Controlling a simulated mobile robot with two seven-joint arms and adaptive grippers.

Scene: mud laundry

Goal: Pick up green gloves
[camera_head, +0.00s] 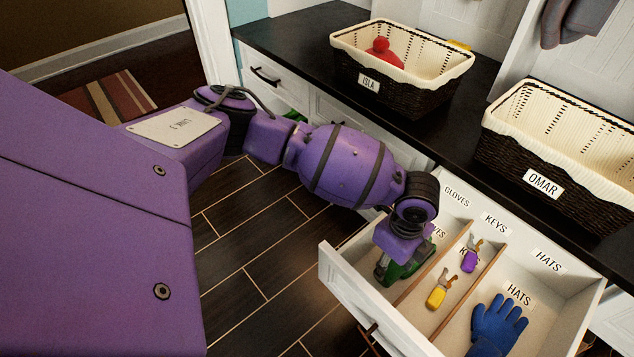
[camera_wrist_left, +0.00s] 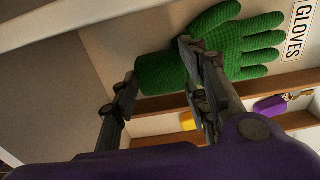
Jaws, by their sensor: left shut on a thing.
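The green gloves (camera_wrist_left: 235,45) lie in the left compartment of the open drawer, by the GLOVES label, with the fingers pointing right in the left wrist view. In the head view, only part of the green gloves (camera_head: 412,262) shows beneath my left gripper (camera_head: 390,270). In the left wrist view, my left gripper (camera_wrist_left: 160,75) has one finger on each side of the cuff and is shut on it. My right gripper is not in view.
The open drawer (camera_head: 345,292) has compartments labelled GLOVES, KEYS and HATS. Yellow keys (camera_head: 437,297) and purple keys (camera_head: 470,260) lie in the middle; a blue glove (camera_head: 497,325) lies at right. Baskets labelled ISLA (camera_head: 385,92) and OMAR (camera_head: 500,150) stand on the black counter above.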

